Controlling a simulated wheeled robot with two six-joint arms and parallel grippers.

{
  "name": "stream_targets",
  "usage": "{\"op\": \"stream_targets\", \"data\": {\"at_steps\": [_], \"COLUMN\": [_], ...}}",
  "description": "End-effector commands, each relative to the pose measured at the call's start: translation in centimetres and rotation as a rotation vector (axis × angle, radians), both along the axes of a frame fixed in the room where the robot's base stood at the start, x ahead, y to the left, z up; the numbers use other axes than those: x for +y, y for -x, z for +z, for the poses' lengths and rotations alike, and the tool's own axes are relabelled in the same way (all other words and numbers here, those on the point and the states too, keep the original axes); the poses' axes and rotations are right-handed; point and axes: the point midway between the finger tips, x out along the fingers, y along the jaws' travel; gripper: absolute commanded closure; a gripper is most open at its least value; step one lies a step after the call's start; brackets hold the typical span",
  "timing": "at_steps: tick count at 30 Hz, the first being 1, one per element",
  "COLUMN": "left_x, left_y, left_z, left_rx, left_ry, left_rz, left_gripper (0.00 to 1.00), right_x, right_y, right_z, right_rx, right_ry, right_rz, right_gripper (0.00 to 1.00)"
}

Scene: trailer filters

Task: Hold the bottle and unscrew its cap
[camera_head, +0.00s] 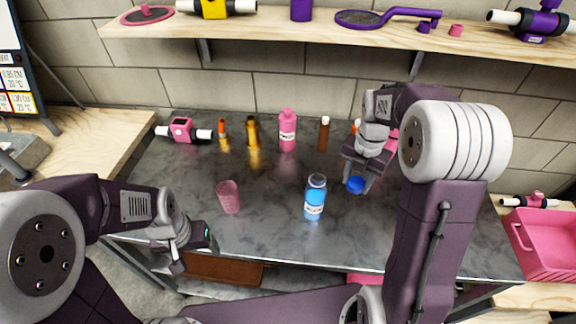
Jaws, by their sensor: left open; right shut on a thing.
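A blue bottle (314,200) with a white label stands upright near the middle of the grey table. Its top is pale and shows no blue cap. My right gripper (358,181) is shut on a blue cap (355,186), to the right of the bottle and apart from it. My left gripper (179,260) is open and empty at the table's front left edge, well away from the bottle.
A pink cup (229,197) stands left of the bottle. A pink bottle (287,130), brown bottle (323,134), amber bottle (253,132) and pink device (181,130) line the back. A pink crate (545,248) is at right.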

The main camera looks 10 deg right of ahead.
Motion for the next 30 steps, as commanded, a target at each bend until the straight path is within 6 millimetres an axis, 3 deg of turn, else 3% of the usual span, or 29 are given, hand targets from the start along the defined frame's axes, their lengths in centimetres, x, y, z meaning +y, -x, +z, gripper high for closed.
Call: {"op": "stream_targets", "data": {"at_steps": [6, 10, 24, 30], "left_x": [0.0, 0.0, 0.0, 0.0], "left_y": [0.0, 0.0, 0.0, 0.0], "left_z": [0.1, 0.1, 0.4, 0.5], "left_rx": [0.0, 0.0, 0.0, 0.0], "left_ry": [0.0, 0.0, 0.0, 0.0], "left_rz": [0.0, 0.0, 0.0, 0.0], "left_gripper": [0.25, 0.25, 0.25, 0.25], "right_x": [-0.5, -0.1, 3.5, 4.4], "right_y": [0.5, -0.2, -8.0, -10.0], "right_z": [-0.2, -0.8, -5.9, -7.1], "right_rx": [0.001, 0.004, 0.004, 0.001], "right_ry": [0.0, -0.001, -0.001, 0.0], "right_rz": [-0.004, -0.003, -0.002, -0.003], "right_gripper": [1.0, 1.0, 1.0, 1.0]}}
